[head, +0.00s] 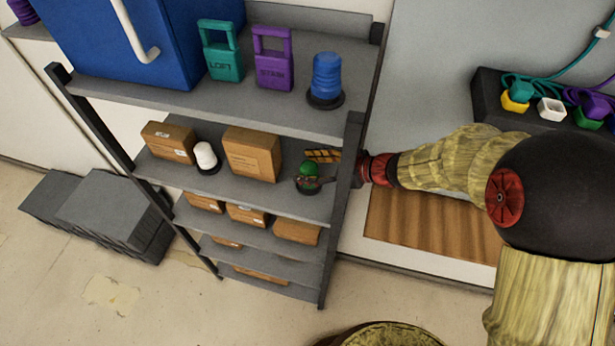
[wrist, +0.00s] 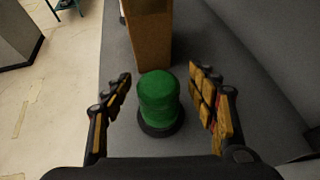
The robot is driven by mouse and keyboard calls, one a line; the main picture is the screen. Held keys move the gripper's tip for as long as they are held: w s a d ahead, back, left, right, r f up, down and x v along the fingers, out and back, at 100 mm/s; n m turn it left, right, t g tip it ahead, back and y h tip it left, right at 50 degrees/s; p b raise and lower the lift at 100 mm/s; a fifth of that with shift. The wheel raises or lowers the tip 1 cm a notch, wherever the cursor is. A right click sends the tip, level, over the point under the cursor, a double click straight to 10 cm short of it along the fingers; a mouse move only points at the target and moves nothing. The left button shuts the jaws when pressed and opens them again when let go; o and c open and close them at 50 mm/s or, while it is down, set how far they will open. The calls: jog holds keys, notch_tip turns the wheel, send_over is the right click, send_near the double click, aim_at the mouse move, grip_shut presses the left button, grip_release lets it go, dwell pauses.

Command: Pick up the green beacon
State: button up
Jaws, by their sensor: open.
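The green beacon (wrist: 158,100) stands upright on a dark round base on the grey shelf (wrist: 215,50). In the wrist view it sits between the two fingers of my open gripper (wrist: 160,98), with a gap visible on each side. In the head view the beacon (head: 308,170) is at the right end of the second shelf, partly hidden by my gripper (head: 318,170), which reaches in from the right past the shelf post.
A cardboard box (head: 252,153) stands just beyond the beacon, with a white beacon (head: 205,156) farther left. A dark shelf post (head: 346,180) is close to my wrist. A blue beacon (head: 326,80) and purple and green tags stand on the shelf above.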

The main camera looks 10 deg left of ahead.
jog(key=x, duration=0.4)
jog(key=shift+s+a+f+p, duration=0.1)
jog(key=shift+a+f+p, duration=0.1)
jog(key=shift+p, duration=0.2)
jog(key=shift+d, duration=0.1)
jog(key=shift+c, duration=0.6)
grip_shut()
